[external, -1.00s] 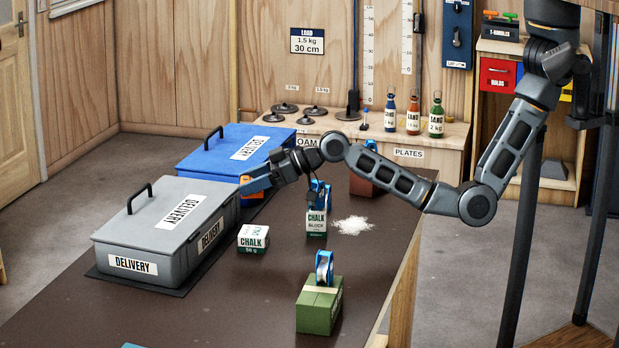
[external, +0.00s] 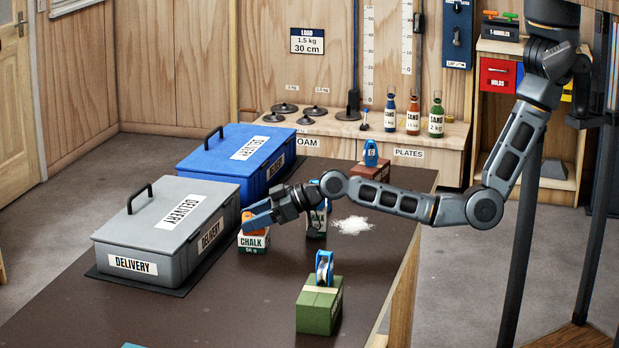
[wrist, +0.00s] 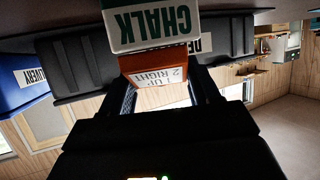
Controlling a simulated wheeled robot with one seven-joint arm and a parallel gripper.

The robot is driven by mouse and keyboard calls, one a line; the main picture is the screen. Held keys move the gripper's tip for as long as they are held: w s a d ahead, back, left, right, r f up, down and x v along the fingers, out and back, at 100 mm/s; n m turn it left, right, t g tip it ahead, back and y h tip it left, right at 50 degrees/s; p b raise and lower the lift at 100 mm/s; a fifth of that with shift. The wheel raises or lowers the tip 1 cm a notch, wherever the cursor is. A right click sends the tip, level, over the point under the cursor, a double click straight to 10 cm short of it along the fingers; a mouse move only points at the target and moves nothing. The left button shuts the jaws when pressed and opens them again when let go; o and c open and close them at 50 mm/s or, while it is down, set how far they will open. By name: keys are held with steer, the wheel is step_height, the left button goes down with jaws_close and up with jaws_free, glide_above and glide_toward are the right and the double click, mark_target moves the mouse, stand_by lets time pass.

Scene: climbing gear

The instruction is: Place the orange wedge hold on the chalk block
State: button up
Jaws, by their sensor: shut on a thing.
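The orange wedge hold (external: 254,229) is between the fingers of my gripper (external: 256,215), which is shut on it. In the wrist view the hold (wrist: 155,64) shows a white label, and the picture is upside down. The small white and green box marked CHALK (external: 253,242) is directly under the hold on the table; it also shows in the wrist view (wrist: 150,27). Hold and box look touching or nearly so; I cannot tell which.
A grey delivery crate (external: 125,237) is close left of the chalk box, and a blue crate (external: 210,165) is behind. A green block (external: 319,310) with a blue pulley (external: 324,268) stands in front. Spilled chalk (external: 352,225) lies right.

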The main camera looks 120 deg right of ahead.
steer(key=o, duration=1.1)
steer(key=shift+f, duration=0.1)
steer(key=shift+r, duration=0.2)
steer(key=v, duration=0.3)
steer(key=shift+s+r, duration=0.1)
steer(key=shift+r, duration=0.05)
step_height(320, 180, up, 7)
steer(key=shift+f, duration=0.15)
